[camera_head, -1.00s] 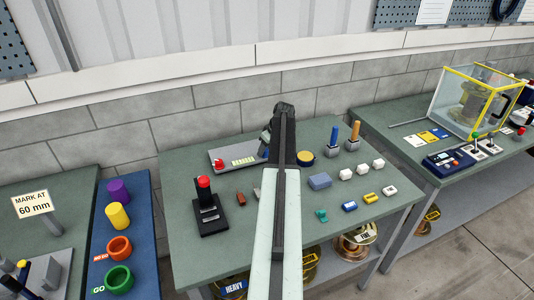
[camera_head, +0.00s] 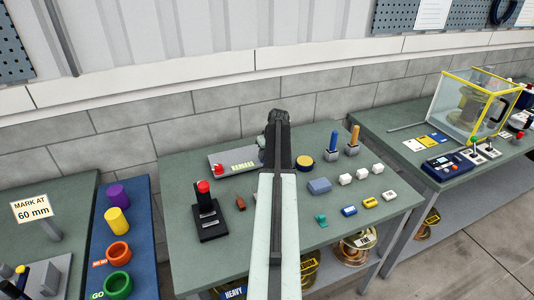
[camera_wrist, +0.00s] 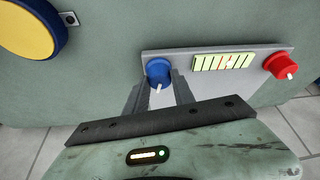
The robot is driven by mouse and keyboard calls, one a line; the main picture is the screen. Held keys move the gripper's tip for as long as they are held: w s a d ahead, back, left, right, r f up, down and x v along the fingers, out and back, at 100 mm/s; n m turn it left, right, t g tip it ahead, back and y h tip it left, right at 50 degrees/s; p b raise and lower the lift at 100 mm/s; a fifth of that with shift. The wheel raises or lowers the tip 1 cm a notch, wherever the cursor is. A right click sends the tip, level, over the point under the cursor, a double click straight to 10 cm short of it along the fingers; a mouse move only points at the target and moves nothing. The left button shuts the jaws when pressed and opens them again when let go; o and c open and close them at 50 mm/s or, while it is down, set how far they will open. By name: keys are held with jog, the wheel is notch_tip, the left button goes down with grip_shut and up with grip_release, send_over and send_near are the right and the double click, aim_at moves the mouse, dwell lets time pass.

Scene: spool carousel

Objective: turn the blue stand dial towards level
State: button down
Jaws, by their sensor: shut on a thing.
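The blue stand dial (camera_wrist: 158,70) is a round knob with a white pointer, at one end of a grey panel (camera_wrist: 205,52) in the wrist view. The pointer is directed down and slightly left there. My gripper (camera_wrist: 159,88) has a finger on each side of the dial and is shut on it. A pale yellow-green level gauge (camera_wrist: 224,62) with dark and red marks sits mid-panel. A red dial (camera_wrist: 281,66) is at the other end. In the head view the gauge (camera_head: 243,167) and red dial (camera_head: 219,169) show, but my arm hides the blue dial.
A yellow-topped round button (camera_head: 305,162) stands close to the panel, right of my arm. A black stand with a red knob (camera_head: 204,187) is at the table's left. Small blocks (camera_head: 319,186) and two upright handles (camera_head: 353,140) occupy the right side.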

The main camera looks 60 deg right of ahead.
jog(key=m+g+h, duration=0.1)
jog(key=m, duration=0.2)
jog(key=m+h, duration=0.1)
jog(key=m, duration=0.2)
jog(key=shift+a+g, duration=0.1)
jog(key=shift+g, duration=0.3)
jog(key=shift+m, duration=0.4)
jog(key=c, duration=1.1)
grip_release()
jog(key=shift+o, duration=0.2)
